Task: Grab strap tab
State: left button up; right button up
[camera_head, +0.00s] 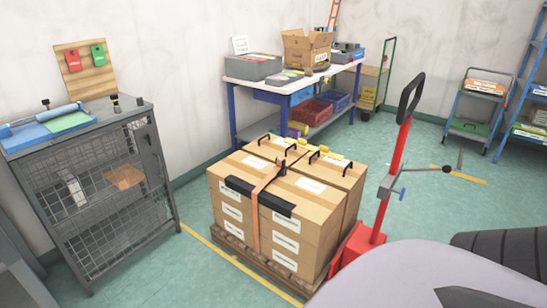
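An orange-brown strap (256,225) runs down the front of a stack of cardboard boxes (299,240) on a wooden pallet, and on across their top. A small dark upright piece (282,167) stands on the strap line near the middle of the top; it may be the strap's tab or buckle, but it is too small to tell. Black edge pieces (276,204) lie along the top front edge, on both sides of the strap. Neither of my grippers shows in the head view.
A red pallet jack (371,235) with an upright handle stands against the right of the pallet. A grey wire-mesh cabinet (148,185) is at left, and a loaded workbench (262,85) stands behind. Green floor (205,275) is open between cabinet and pallet.

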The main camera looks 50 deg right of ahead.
aim_at(279, 162)
jog(key=i+j+z, duration=0.15)
jog(key=i+z, duration=0.35)
jog(key=i, duration=0.6)
jog(key=i+l+u, duration=0.15)
jog(key=i+u, duration=0.15)
jog(key=i+l+u, duration=0.35)
jog(key=i+u, duration=0.15)
jog(key=u, duration=0.75)
jog(key=i+l+u, duration=0.1)
jog(key=l+u, duration=0.15)
jog(key=u, duration=0.7)
jog(key=l+u, duration=0.2)
jog(key=u, duration=0.7)
jog(key=l+u, duration=0.25)
jog(key=u, duration=0.65)
jog(key=k+l+u, duration=0.1)
jog(key=u, duration=0.85)
jog(key=k+l+u, duration=0.15)
jog(key=u, duration=0.75)
jog(key=k+u, duration=0.2)
jog(key=u, duration=0.7)
jog(key=k+j+u, duration=0.1)
jog(key=u, duration=0.8)
